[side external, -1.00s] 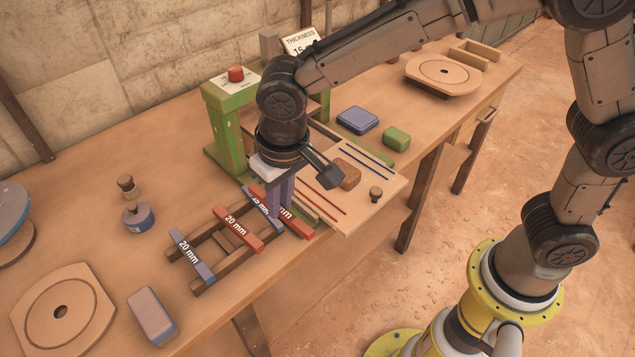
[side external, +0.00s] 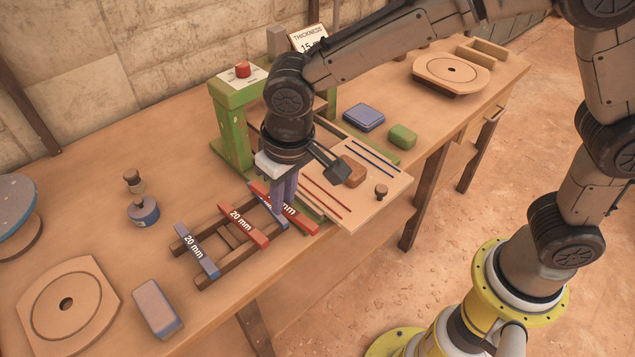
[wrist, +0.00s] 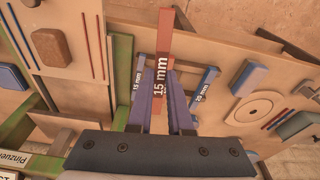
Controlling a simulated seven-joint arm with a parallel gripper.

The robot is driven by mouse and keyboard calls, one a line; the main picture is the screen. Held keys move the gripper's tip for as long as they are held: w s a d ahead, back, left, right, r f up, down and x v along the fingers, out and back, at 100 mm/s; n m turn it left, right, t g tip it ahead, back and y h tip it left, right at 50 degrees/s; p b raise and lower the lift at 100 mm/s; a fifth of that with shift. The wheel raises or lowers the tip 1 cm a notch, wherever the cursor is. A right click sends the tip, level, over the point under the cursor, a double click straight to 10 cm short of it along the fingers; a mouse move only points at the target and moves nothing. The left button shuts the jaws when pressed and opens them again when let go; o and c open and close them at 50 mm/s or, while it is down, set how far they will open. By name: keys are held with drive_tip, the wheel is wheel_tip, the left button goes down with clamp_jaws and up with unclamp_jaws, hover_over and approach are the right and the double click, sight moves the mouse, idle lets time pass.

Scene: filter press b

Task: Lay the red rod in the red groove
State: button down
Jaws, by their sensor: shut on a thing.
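My gripper (side external: 284,208) is shut on a red rod marked 15 mm. In the wrist view, this red rod (wrist: 163,45) stands between the two purple fingers (wrist: 160,105). In the side view it is at the right end of a dark wooden rack (side external: 213,277), overlapping a blue rod; I cannot tell how far it is above the rack. Another red rod (side external: 241,226), marked 20 mm, lies across the middle of the rack. A pale board (side external: 365,200) right of my gripper bears two red lines (side external: 328,194), which mark the red groove; its depth cannot be seen.
A blue 20 mm rod (side external: 197,250) lies at the rack's left end. A blue 15 mm rod (wrist: 136,90) is beside the held rod. The board also has blue lines (side external: 374,156), a brown block (side external: 352,172) and a small knob (side external: 381,192). The green press (side external: 232,125) stands behind.

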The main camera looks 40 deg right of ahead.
drive_tip(key=shift+w+d+f+n, duration=0.15)
drive_tip(key=shift+d+f+n, duration=0.05)
drive_tip(key=shift+f+n, duration=0.1)
drive_tip(key=w+d+f, duration=0.2)
drive_tip(key=w+d, duration=0.1)
drive_tip(key=d, duration=0.3)
drive_tip(key=m, duration=0.2)
hover_over(320, 195)
drive_tip(key=f, duration=0.1)
drive_tip(key=shift+s+f, duration=0.15)
drive_tip(key=shift+f, duration=1.65)
drive_tip(key=shift+s+f, duration=0.15)
drive_tip(key=shift+f, duration=1.6)
drive_tip(key=shift+f, duration=0.5)
